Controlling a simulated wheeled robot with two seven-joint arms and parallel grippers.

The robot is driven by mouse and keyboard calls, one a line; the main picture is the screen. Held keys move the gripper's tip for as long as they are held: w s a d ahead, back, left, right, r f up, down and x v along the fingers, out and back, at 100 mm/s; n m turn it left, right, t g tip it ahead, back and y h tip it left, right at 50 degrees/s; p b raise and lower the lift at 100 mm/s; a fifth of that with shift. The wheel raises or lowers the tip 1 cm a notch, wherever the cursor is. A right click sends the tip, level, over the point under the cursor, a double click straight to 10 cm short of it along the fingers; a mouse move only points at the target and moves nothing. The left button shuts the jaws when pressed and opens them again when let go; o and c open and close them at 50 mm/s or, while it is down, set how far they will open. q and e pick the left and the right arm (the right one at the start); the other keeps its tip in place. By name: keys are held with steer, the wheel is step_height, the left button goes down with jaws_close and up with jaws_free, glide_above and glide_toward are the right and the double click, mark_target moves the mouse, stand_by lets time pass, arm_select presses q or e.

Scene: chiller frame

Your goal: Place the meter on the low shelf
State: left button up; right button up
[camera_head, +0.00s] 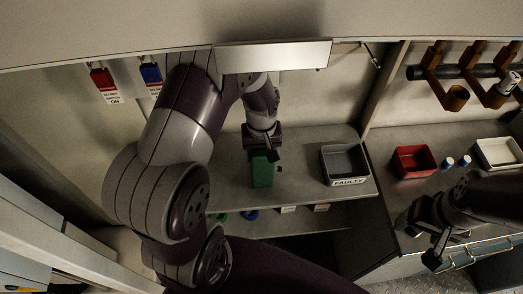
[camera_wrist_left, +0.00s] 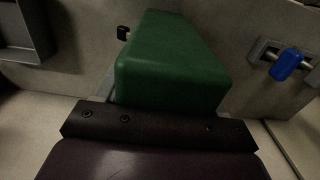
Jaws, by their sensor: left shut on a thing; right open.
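The green block-shaped meter (camera_head: 262,172) is upright in my left gripper (camera_head: 262,148), over the grey shelf (camera_head: 310,150) with the FAULTY tray. I cannot tell whether its base touches this surface. In the left wrist view the meter (camera_wrist_left: 172,62) fills the upper middle, just past the dark gripper edge (camera_wrist_left: 155,128); the fingertips are hidden. My left gripper is shut on it. My right gripper (camera_head: 422,228) is open and empty, at the right before the other counter.
A grey tray marked FAULTY (camera_head: 346,162) stands right of the meter. A red bin (camera_head: 413,161), blue-capped items (camera_head: 456,161) and a white tray (camera_head: 499,152) are further right. Bare shelf lies between meter and tray.

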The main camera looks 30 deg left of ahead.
arm_select(q)
steer(key=shift+f, duration=0.15)
steer(key=o, duration=1.4)
steer(key=shift+c, duration=0.2)
